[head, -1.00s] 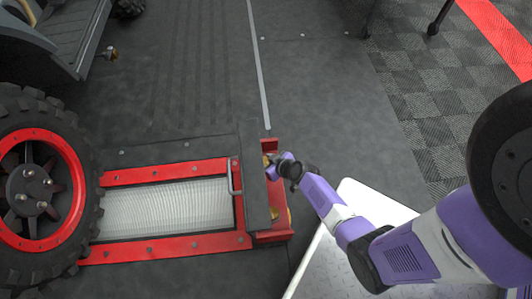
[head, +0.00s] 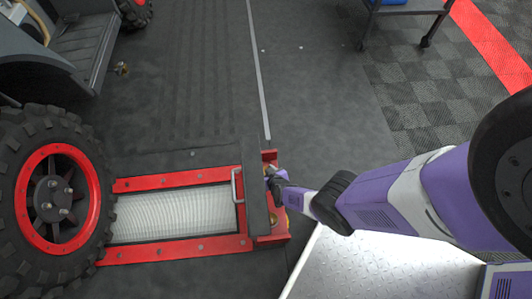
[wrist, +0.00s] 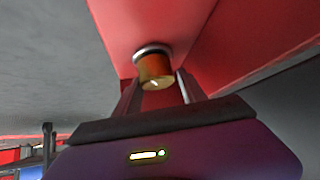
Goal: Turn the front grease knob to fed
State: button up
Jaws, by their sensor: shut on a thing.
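The grease knob (wrist: 155,70) is a short brass cylinder with a pale collar, standing out from a red housing (wrist: 130,25) in the wrist view. My gripper (wrist: 157,85) has one finger on each side of the knob and is shut on it. In the head view my gripper (head: 270,173) is at the far part of the red end housing (head: 270,239) of the roller unit. There my wrist and fingers hide the knob. A mark showing the knob's setting cannot be made out.
The roller (head: 170,213) lies in a red frame left of the housing, with a metal handle (head: 235,185) at its end. A large tyre (head: 95,165) stands at the left. A pale tread plate (head: 370,268) lies at lower right.

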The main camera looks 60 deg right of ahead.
jog(key=shift+a+r+p, duration=0.1)
jog(key=shift+r+p, duration=0.25)
jog(key=shift+r, duration=0.1)
jog(key=shift+c, duration=0.6)
jog(key=shift+d, duration=0.2)
jog(key=o, duration=1.2)
jog(key=shift+s, duration=0.1)
jog(key=shift+o, duration=0.9)
jog(key=shift+s+g+h, duration=0.1)
jog(key=shift+g+h, duration=0.2)
jog(key=p+v, duration=0.8)
jog(key=shift+d+r, duration=0.25)
jog(key=shift+r, duration=0.15)
